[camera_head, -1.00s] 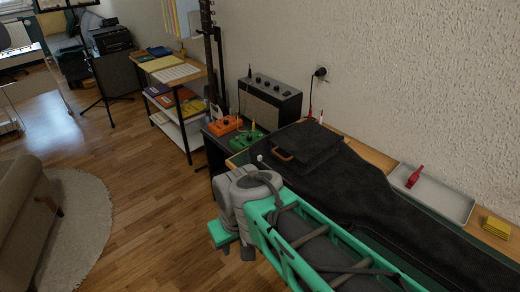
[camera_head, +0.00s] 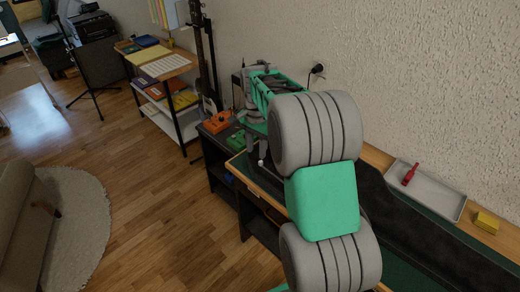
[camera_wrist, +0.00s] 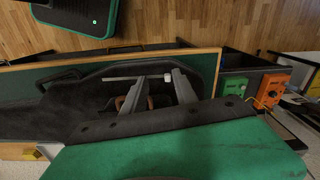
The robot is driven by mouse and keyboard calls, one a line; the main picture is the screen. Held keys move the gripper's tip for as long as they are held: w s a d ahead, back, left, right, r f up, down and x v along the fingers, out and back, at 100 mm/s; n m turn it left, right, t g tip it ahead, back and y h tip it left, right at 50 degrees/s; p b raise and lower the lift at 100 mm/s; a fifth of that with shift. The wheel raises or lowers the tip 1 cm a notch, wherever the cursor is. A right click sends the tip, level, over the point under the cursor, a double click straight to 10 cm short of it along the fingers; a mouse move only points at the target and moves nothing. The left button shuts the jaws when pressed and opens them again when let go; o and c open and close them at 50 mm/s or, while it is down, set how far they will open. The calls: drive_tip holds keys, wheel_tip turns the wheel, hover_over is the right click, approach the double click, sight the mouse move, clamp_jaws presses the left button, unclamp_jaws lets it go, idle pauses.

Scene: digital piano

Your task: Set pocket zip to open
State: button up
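A black gig bag (camera_head: 425,225) lies along the desk; my arm hides its pocket end in the head view. In the wrist view, the bag (camera_wrist: 45,115) shows its narrowing end and a brown handle (camera_wrist: 141,102), partly hidden. A light rod with a pale round end, which looks like the zip pull (camera_wrist: 167,77), lies along the pocket edge. My gripper (camera_wrist: 158,78) is open over it, fingers apart, with the round end between the tips near the right finger. I cannot tell whether they touch. The zip's own state is not clear.
An orange pedal (camera_wrist: 270,88) and a green pedal (camera_wrist: 226,101) sit beside the bag end. A grey tray (camera_head: 432,190) with a red object and a yellow block (camera_head: 487,221) lie along the wall side.

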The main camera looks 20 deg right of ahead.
sight(259, 162)
drive_tip(key=w+d+m, duration=0.1)
drive_tip(key=w+d+f, duration=0.1)
drive_tip(key=shift+w+d+f+m+p, duration=0.15)
drive_tip(key=shift+w+m+p, duration=0.15)
drive_tip(key=shift+w+m, duration=0.1)
wheel_tip(259, 162, down, 8)
drive_tip(key=shift+r+p, duration=0.1)
drive_tip(key=shift+p, duration=0.45)
drive_tip(key=shift+c, duration=0.5)
clamp_jaws()
